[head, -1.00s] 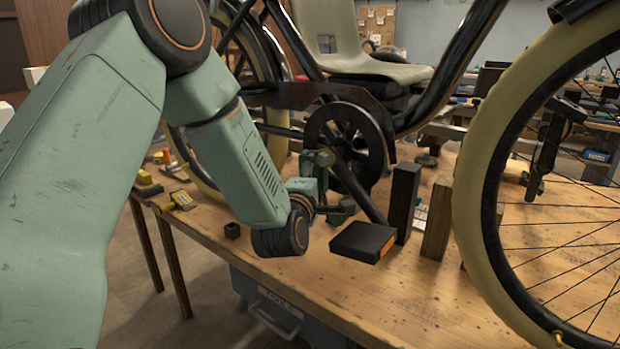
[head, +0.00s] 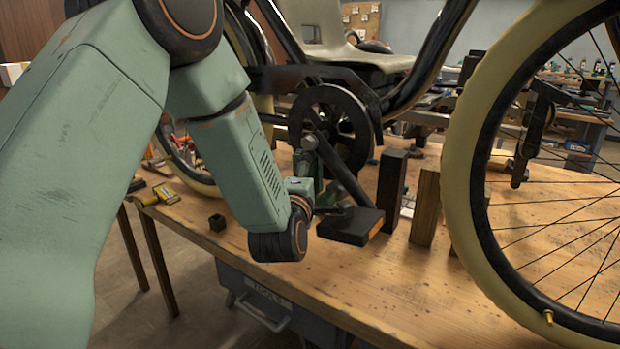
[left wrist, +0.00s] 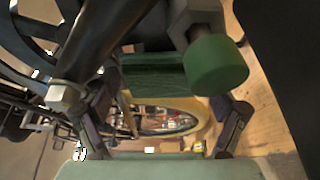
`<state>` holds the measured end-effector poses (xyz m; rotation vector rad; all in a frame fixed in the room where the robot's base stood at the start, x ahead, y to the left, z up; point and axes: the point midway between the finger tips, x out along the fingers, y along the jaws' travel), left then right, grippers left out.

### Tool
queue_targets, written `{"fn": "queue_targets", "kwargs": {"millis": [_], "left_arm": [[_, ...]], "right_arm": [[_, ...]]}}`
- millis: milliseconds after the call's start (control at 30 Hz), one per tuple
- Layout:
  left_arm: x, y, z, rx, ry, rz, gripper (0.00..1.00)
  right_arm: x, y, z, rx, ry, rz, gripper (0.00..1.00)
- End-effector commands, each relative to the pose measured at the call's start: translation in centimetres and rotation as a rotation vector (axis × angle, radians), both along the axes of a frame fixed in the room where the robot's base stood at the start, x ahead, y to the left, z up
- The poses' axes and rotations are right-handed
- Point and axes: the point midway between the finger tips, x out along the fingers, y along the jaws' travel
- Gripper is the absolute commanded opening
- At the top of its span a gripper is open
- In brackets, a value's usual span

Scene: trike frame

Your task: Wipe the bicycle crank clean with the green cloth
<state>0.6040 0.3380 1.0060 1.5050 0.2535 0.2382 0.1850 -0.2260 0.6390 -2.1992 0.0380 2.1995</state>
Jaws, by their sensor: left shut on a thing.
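The black bicycle crank (head: 340,170) slants from the chainring (head: 348,122) down to a black pedal (head: 350,226) with an orange reflector. My left gripper (head: 308,175) is beside the crank, just above and left of the pedal. In the left wrist view my left gripper (left wrist: 155,88) is shut on a dark green folded piece, which looks like the green cloth (left wrist: 152,72). The crank (left wrist: 105,42) passes close by on the left there; I cannot tell whether the cloth touches it. A round green end on a grey knob (left wrist: 217,65) shows at the right. My right gripper is out of view.
Two upright blocks, one black (head: 391,178) and one wooden (head: 425,207), stand right of the pedal. The cream front tyre (head: 465,170) is farther right. The front-right tabletop (head: 400,290) is clear.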

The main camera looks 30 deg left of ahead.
Motion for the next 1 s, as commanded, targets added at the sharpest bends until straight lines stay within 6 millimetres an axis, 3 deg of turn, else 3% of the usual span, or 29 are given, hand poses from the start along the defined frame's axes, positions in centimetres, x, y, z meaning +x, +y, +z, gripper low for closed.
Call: {"fn": "queue_targets", "kwargs": {"millis": [633, 1000], "left_arm": [[-5.3, 0.5, 0.0, -0.002, 0.0, 0.001, 0.59], [-5.9, 0.5, 0.0, -0.001, -0.001, 0.001, 0.59]], "right_arm": [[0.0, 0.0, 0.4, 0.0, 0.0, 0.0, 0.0], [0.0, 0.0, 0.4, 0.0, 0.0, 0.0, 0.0]]}}
